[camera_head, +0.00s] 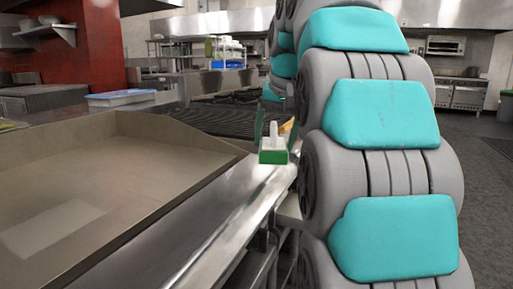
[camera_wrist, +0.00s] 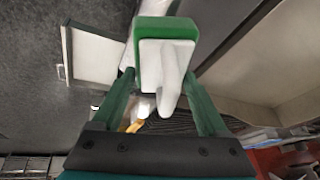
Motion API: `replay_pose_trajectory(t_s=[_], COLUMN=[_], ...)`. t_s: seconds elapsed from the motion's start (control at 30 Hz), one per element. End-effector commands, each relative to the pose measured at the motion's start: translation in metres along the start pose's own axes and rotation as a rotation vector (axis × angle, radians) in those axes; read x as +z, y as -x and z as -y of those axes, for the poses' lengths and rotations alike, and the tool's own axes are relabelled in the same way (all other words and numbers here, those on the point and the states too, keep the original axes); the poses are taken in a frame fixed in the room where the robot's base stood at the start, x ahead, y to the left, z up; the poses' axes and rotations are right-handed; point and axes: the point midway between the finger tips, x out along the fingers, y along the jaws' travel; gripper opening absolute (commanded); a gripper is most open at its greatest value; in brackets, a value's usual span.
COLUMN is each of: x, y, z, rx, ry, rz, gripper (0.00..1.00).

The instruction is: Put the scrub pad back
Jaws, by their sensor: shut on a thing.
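The scrub pad (camera_head: 273,156) is a small block with a green base and a white top with a raised white handle. In the head view it is above the steel front ledge, just past the griddle's right corner. In the wrist view the scrub pad (camera_wrist: 165,52) is at the top centre, between the tips of two green fingers. My gripper (camera_wrist: 160,80) is shut on it. In the head view my gripper (camera_head: 274,130) is partly hidden behind the pad and my arm. I cannot tell whether the pad touches the ledge.
A flat griddle (camera_head: 130,170) with raised walls fills the left, with a pale rectangular patch on its surface. A steel ledge (camera_head: 225,222) runs along its front. A dark grill grate (camera_head: 215,121) lies beyond. A blue-rimmed tray (camera_head: 120,97) sits further back. Open floor is at right.

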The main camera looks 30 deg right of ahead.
Motion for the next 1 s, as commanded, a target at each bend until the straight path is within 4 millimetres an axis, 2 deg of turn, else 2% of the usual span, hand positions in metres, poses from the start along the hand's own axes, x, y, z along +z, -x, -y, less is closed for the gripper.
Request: replay_pose_trajectory(t_s=[0.03, 0.2, 0.37, 0.57, 1.0], x=[-0.009, -0.03, -0.039, -0.038, -0.026], y=[-0.007, -0.021, -0.029, -0.032, -0.06], z=[0.007, 0.026, 0.035, 0.035, 0.03], rx=[0.001, 0.001, 0.001, 0.0, 0.0], ry=[0.0, 0.0, 0.0, -0.001, -0.001], rz=[0.005, 0.002, 0.002, 0.003, 0.002], gripper=[0.25, 0.25, 0.24, 0.24, 0.24])
